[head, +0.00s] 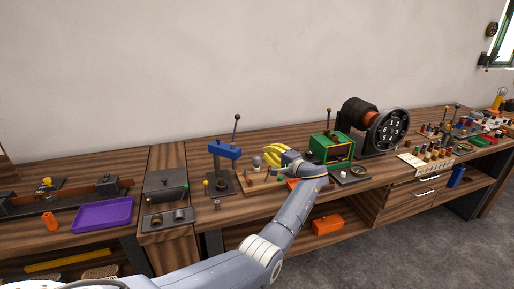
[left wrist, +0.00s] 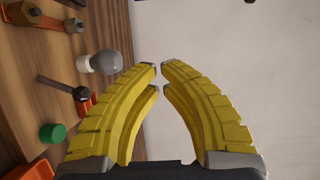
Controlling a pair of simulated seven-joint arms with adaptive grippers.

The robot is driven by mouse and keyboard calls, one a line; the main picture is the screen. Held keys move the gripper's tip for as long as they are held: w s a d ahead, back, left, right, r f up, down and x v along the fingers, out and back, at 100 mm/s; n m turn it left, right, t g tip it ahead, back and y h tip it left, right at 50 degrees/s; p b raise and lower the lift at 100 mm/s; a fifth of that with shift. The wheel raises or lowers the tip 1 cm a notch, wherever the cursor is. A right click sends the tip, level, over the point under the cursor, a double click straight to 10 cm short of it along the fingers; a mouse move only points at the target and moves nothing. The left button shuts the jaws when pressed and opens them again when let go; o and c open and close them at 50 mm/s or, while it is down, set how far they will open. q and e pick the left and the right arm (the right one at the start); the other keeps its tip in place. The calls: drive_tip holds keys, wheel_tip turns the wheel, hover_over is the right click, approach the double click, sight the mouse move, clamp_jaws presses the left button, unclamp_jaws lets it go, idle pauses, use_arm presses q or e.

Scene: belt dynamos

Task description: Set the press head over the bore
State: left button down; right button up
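The press, with a blue head (head: 224,149) on a dark upright and a lever with a dark knob, stands on the bench left of my left gripper (head: 272,155). The blue head sits above a dark base (head: 220,187); a bore beneath it is too small to make out. My left gripper's yellow fingers also show in the left wrist view (left wrist: 160,68), curving together with their tips almost meeting and nothing between them. The gripper is above the bench, between the press and a green box, apart from the press. My right gripper is not in view.
Right of the press, a wooden board (head: 256,183) carries small parts, including a grey ball (left wrist: 107,62). The green box (head: 331,148) and a dark motor with a wheel (head: 387,130) stand farther right. A purple tray (head: 103,214) and a grey block (head: 166,183) are left.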

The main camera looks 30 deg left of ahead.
use_arm(q)
drive_tip(key=s+a, duration=0.1)
drive_tip(key=a, duration=0.8)
drive_tip(key=shift+a+r+g, duration=0.25)
drive_tip(key=shift+a+g, duration=0.05)
drive_tip(key=shift+a, duration=0.05)
idle(0.5)
drive_tip(key=shift+s, duration=0.15)
drive_tip(key=shift+d, duration=0.15)
